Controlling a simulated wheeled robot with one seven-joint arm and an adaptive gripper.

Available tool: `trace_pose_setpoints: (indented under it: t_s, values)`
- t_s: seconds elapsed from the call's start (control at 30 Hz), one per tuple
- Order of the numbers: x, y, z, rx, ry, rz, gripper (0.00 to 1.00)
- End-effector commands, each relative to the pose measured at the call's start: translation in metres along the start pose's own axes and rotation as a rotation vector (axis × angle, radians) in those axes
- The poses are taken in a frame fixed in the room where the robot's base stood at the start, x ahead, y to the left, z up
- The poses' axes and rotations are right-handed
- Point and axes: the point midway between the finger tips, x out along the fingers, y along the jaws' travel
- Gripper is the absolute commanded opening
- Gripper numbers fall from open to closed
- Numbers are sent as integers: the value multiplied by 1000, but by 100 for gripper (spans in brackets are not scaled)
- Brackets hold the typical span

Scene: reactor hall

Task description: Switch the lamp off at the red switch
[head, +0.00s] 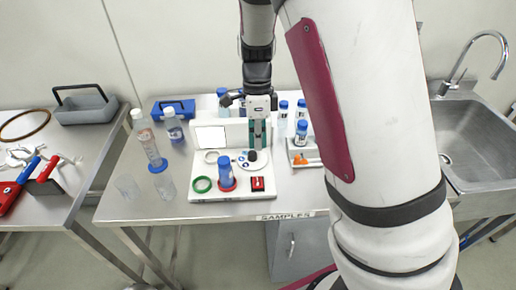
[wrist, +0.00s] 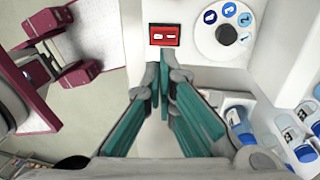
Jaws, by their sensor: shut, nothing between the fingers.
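The red switch (head: 257,184) sits at the front right of a white panel unit (head: 225,194) on the steel table. In the wrist view the red switch (wrist: 164,35) has two small pale marks and lies just beyond my fingertips. My gripper (head: 258,147) points down over the panel, behind the switch in the head view. In the wrist view my gripper (wrist: 160,60) has its teal fingers together at the tips, holding nothing. The fingers look apart from the switch; their height above the panel is hard to judge. I cannot make out for sure which part is the lamp.
Beside the switch are a black-knobbed dial (wrist: 227,34), a blue-capped bottle (head: 226,172) in a red ring and a green ring (head: 202,184). A white tray (head: 300,152) with bottles stands right. Clear bottles stand left. The table front is clear.

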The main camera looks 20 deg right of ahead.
Motion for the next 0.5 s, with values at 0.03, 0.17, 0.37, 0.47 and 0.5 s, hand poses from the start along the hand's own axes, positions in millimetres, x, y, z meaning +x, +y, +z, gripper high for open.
trace_pose_setpoints:
  t_s: [0.03,0.17,0.37,0.47,0.5]
  values:
    - [9,2,-1,1,3,5,0]
    - [35,2,-1,1,4,6,0]
    - [74,2,-1,0,3,5,0]
    - [91,2,-2,0,3,4,0]
    - [96,2,-1,0,2,4,0]
